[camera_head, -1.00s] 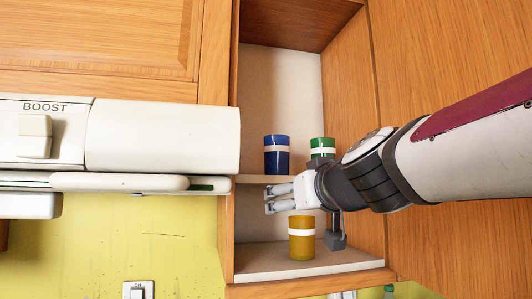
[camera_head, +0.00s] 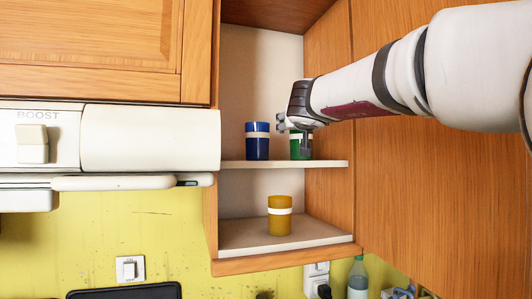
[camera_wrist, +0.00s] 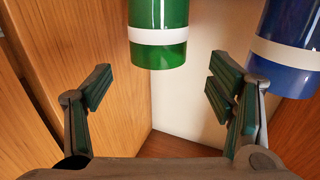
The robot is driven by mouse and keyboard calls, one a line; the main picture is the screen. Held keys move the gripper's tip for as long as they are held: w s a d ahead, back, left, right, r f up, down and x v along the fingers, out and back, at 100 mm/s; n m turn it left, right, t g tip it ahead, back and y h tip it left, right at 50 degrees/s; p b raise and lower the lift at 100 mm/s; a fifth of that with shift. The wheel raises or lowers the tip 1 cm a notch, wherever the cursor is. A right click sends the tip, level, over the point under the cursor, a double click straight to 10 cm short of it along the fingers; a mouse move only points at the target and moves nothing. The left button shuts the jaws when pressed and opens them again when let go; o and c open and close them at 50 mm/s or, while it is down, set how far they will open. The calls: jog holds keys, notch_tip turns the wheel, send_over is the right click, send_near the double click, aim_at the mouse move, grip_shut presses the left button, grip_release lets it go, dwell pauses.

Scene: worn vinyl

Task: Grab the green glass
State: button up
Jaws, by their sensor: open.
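The green glass (camera_head: 295,151), with a white band, stands on the upper shelf at the right, partly hidden behind my gripper (camera_head: 290,131) in the head view. In the wrist view the green glass (camera_wrist: 158,48) is at the top centre, its end cut off by the picture edge. My gripper (camera_wrist: 160,88) is open and empty there, with a finger on each side. The glass lies between the finger directions but towards the top of the picture.
A blue glass (camera_head: 257,147) stands close beside the green one on the upper shelf (camera_head: 325,163); it also shows in the wrist view (camera_wrist: 285,55). A yellow glass (camera_head: 279,222) stands on the lower shelf. Wooden cabinet walls (camera_head: 328,75) close in on the right.

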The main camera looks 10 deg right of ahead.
jog(key=shift+w+d, duration=0.25)
jog(key=shift+w, duration=0.85)
jog(key=shift+w+d, duration=0.25)
jog(key=shift+w, duration=0.85)
jog(key=shift+w+d, duration=0.25)
jog(key=shift+w, duration=0.85)
jog(key=shift+r, duration=0.1)
grip_shut()
notch_tip(320, 180, up, 10)
jog(key=p, duration=0.1)
